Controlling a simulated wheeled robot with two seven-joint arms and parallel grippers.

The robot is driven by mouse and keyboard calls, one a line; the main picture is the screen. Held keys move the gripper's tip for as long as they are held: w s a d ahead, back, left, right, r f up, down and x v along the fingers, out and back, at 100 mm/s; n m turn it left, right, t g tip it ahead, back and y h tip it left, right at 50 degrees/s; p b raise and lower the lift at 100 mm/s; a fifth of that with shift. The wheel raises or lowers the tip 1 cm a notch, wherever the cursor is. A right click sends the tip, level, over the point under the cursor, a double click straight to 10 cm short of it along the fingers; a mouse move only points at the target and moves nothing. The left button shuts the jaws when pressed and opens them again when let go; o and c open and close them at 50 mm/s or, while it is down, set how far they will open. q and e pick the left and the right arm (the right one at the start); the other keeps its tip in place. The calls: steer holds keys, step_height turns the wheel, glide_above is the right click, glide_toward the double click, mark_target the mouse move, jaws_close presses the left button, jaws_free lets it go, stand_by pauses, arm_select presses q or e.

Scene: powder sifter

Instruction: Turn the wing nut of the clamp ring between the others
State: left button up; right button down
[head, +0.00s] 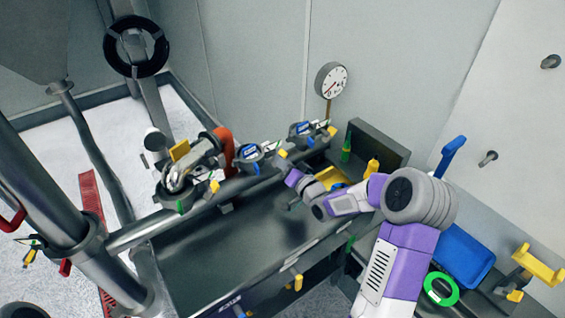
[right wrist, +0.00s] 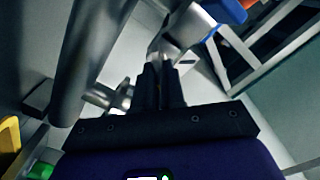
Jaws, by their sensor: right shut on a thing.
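Three clamp rings sit in a row along the grey pipe in the head view: a near-left one (head: 172,192), the middle one (head: 248,154) with a blue face, and a far-right one (head: 302,131). A yellow wing nut (head: 283,154) shows at the right side of the middle ring. My right gripper (head: 284,168) reaches this spot from the lower right. In the right wrist view its dark fingers (right wrist: 162,78) are closed together at a small grey metal part, and the contact is mostly hidden. My left gripper is not in view.
A dial gauge (head: 331,79) stands behind. At the right are a dark box (head: 385,143) and a blue bin (head: 462,255). A thick upright pipe (head: 35,185) stands at the left.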

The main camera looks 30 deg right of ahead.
steer(key=c, duration=1.2)
jaws_free()
steer(key=s, duration=0.7)
steer(key=shift+s+d, duration=0.25)
steer(key=shift+s, duration=0.1)
